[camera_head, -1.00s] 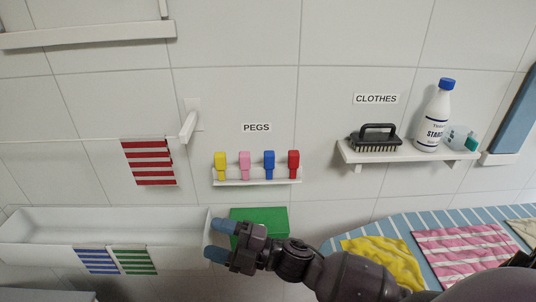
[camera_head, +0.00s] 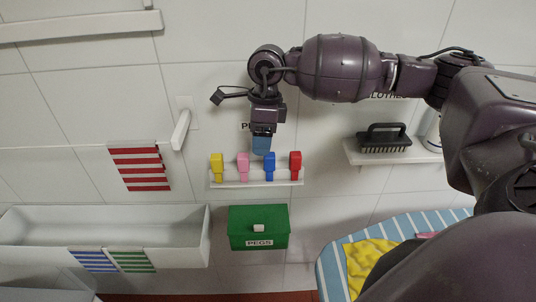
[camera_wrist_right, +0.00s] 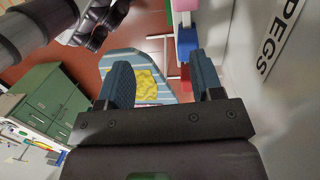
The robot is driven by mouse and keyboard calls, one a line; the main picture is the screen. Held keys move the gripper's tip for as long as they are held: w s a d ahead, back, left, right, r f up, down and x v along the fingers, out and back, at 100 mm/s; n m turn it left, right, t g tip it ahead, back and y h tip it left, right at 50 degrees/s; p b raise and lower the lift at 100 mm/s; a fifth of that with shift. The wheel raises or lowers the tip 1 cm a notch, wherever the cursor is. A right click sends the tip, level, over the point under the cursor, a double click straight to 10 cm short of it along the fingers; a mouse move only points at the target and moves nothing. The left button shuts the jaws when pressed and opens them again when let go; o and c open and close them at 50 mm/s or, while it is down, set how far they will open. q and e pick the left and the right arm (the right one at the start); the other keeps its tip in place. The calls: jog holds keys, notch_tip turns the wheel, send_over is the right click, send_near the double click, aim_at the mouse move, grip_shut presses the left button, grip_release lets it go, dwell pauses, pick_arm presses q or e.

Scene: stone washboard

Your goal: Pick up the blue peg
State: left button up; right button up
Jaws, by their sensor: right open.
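The blue peg (camera_head: 269,166) hangs upright on a white wall rack (camera_head: 230,185), between the pink peg (camera_head: 243,166) and the red peg (camera_head: 295,164). My right gripper (camera_head: 261,150) points down just above the rack, with its blue fingertips close above the blue peg. In the right wrist view my right gripper (camera_wrist_right: 163,80) is open with nothing between its fingers. There the blue peg (camera_wrist_right: 187,40) lies beyond the fingers, nearer the right one. My left gripper is not in view.
A yellow peg (camera_head: 217,167) is at the rack's left end. Below stands a green box (camera_head: 258,238) labelled PEGS. A shelf with a black brush (camera_head: 383,138) is to the right. A white trough (camera_head: 150,238) is at lower left. My right arm covers the upper right wall.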

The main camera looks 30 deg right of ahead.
aim_at(269, 157)
jog(key=d+r, duration=0.1)
jog(key=w+d+r+h, duration=0.1)
jog(key=d, duration=0.1)
jog(key=shift+w+r+h, duration=0.1)
jog(key=shift+h, duration=0.2)
jog(key=shift+d, duration=0.2)
notch_tip(269, 157, down, 5)
jog(key=shift+f+p, duration=0.1)
jog(key=shift+p, duration=0.25)
notch_tip(269, 157, down, 4)
jog(key=shift+a+f+p, duration=0.15)
jog(key=shift+f+p, duration=0.1)
jog(key=shift+p, duration=0.45)
jog(key=shift+f, duration=0.45)
jog(key=c, duration=1)
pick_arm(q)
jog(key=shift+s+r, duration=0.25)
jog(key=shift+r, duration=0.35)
pick_arm(e)
jog(key=shift+o, duration=0.2)
jog(key=shift+r, duration=0.15)
